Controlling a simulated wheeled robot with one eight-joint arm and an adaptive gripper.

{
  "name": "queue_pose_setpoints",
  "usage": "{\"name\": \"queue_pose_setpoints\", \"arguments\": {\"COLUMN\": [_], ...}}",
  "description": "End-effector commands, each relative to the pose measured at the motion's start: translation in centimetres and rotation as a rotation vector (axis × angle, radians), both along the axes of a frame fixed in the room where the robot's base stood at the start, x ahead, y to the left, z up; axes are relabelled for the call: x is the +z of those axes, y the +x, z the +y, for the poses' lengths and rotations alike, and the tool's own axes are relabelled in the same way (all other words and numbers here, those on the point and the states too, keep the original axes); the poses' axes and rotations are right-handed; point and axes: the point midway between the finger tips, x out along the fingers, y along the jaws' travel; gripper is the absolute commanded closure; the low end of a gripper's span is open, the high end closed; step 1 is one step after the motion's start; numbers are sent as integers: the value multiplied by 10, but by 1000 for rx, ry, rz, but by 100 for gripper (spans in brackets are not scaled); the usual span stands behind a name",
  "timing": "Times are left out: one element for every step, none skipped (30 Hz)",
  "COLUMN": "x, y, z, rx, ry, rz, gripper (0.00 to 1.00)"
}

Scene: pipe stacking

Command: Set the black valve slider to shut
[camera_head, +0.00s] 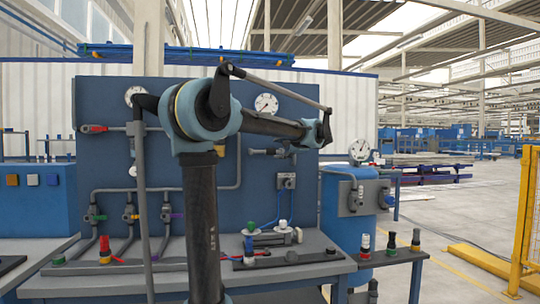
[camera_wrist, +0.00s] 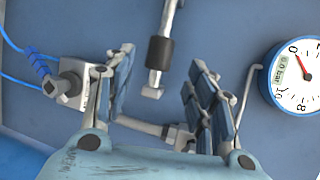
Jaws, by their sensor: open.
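The black valve slider (camera_wrist: 160,53) is a dark sleeve on a grey rod in front of the blue panel. In the wrist view it shows at top centre, in the gap between the fingertips. My gripper (camera_wrist: 162,62) is open, one finger on each side of the slider in that view, with nothing held. I cannot tell how far the fingertips are from the slider in depth, and no contact shows. In the head view the grey rod (camera_head: 257,151) shows at the panel, just left of my gripper (camera_head: 282,150), which is small and partly hidden there.
A round pressure gauge (camera_wrist: 296,76) is close to the right finger in the wrist view. A grey box (camera_wrist: 74,84) with blue cables is at the left. Below the panel, a bench (camera_head: 120,280) holds several fittings. A blue tank (camera_head: 340,210) stands at the right.

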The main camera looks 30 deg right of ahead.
Motion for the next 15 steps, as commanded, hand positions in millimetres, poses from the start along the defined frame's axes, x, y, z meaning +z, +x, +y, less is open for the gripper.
{"name": "queue_pose_setpoints", "arguments": {"x": [-3,-4,-6,-7,-8,-10,-11,-12,-13,-14,-15,-16,-16,-17,-18], "y": [10,15,22,27,32,38,43,47,52,56,59,63,65,68,70], "z": [1,2,2,2,3,3,3,4,4,4,4,4,4,4,4], "rx": [3,3,3,3,2,3,2,2,2,2,2,1,1,1,1], "ry": [0,0,0,0,-1,1,0,0,0,0,0,-1,-1,-1,-1], "rz": [0,0,1,1,1,1,1,1,1,1,1,1,0,0,0], "gripper": [49,49,49,49,49,49,49,49,49,49,49,49,49,49,49]}}
